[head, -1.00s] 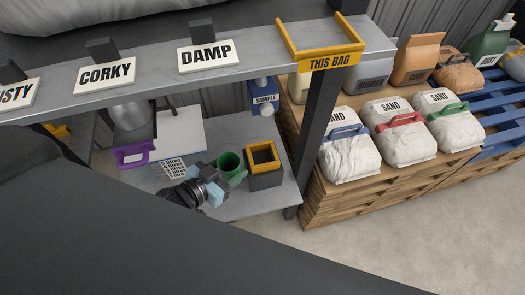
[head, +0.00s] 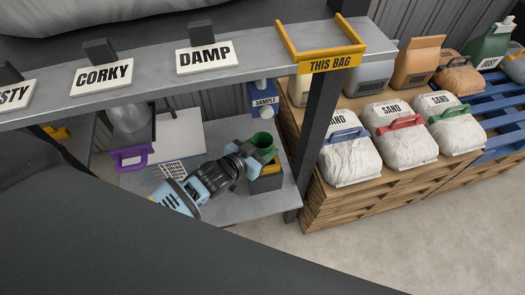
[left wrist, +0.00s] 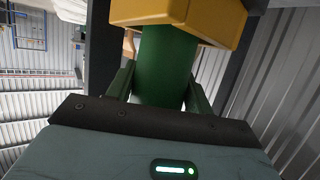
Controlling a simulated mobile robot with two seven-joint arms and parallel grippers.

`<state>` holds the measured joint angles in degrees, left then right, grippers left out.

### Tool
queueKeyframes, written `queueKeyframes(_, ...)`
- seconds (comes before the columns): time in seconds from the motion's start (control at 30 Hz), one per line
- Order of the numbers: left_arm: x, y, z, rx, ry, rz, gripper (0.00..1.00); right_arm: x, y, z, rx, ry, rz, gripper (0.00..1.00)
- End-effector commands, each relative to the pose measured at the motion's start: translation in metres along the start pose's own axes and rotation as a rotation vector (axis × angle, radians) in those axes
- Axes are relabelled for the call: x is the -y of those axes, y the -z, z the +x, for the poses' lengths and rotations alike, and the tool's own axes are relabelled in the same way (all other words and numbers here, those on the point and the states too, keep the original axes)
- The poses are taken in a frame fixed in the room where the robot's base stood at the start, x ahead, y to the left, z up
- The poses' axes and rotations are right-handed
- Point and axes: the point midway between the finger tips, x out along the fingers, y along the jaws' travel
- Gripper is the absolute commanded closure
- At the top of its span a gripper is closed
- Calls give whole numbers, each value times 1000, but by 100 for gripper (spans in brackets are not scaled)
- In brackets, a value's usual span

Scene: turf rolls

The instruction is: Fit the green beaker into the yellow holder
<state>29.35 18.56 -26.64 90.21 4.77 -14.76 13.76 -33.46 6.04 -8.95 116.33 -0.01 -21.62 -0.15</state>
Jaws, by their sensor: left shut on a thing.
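The green beaker (head: 262,141) is held up at the yellow holder, its open mouth facing up. My left gripper (head: 248,153) is shut on it from the left, and the beaker's green side fills the space between the fingers in the left wrist view (left wrist: 165,70). The holder (head: 266,184), a dark block with a yellow rim, stands on the lower shelf, partly hidden by my gripper and the beaker. I cannot tell whether the beaker's lower end is inside the rim. A yellow part (left wrist: 180,15) covers one end of the beaker in the wrist view. My right gripper is not in view.
A blue and white SAMPLE container (head: 263,98) is close behind the beaker. The upper shelf (head: 150,75), with its signs and the THIS BAG frame (head: 325,64), overhangs the lower shelf (head: 235,208). A dark post (head: 315,135) stands to the right.

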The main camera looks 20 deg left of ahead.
Motion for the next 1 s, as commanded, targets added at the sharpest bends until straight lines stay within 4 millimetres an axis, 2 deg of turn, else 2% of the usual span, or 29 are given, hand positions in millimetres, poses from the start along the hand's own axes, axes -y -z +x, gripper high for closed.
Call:
queueKeyframes(0.03,-1,-11,3,6,0,-2,73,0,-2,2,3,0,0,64)
queueKeyframes(0.13,0,-20,6,4,0,0,73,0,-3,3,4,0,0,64)
queueKeyframes(0.6,-1,-26,8,2,-1,0,73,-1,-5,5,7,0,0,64)
queueKeyframes(0.63,0,-26,8,3,-1,0,45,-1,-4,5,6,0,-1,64)
queueKeyframes(0.77,0,-25,8,2,0,0,28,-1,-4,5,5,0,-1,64)
queueKeyframes(1.0,0,-25,8,2,0,0,27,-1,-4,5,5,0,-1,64)
